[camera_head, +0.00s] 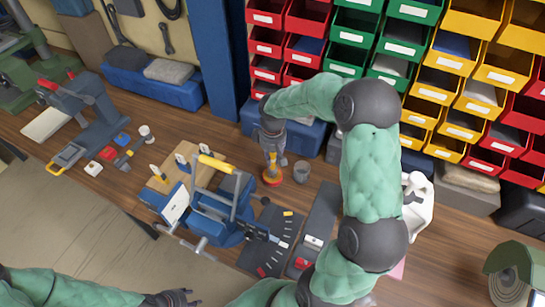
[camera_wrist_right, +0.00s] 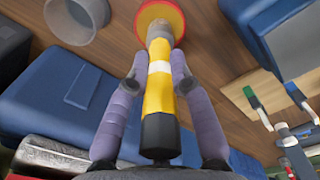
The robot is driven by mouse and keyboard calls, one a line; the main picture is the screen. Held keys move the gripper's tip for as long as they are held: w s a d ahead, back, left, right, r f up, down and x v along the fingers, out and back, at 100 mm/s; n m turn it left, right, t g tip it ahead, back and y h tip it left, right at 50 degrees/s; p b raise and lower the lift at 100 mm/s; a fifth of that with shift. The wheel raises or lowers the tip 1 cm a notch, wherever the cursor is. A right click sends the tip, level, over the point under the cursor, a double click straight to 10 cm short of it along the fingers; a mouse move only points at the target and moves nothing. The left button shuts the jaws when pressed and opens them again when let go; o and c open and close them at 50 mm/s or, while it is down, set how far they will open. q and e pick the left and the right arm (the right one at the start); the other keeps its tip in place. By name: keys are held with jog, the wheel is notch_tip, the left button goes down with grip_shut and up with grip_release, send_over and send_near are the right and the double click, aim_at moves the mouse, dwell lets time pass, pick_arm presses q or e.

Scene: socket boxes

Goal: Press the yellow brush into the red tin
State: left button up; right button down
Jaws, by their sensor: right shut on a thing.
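The yellow brush (camera_wrist_right: 159,95) has a black end and a white band. In the right wrist view it runs between the two fingers of my right gripper (camera_wrist_right: 152,78), which is shut on it. Its far end overlaps the round red tin (camera_wrist_right: 167,13); whether it is inside or just above, I cannot tell. In the head view my right gripper (camera_head: 273,150) points down over the red tin (camera_head: 272,181) on the wooden bench, and the brush is mostly hidden. My left gripper (camera_head: 172,299) is at the bottom edge, far from the tin; its opening is unclear.
A grey cup (camera_head: 302,172) stands close to the right of the tin. A blue box (camera_head: 297,132) lies behind. Rows of coloured bins (camera_head: 405,50) rise at the back. Small blocks lie further left.

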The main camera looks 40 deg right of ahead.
jog(key=shift+r+p, duration=2.65)
jog(key=shift+r, duration=0.85)
jog(key=shift+f, duration=0.1)
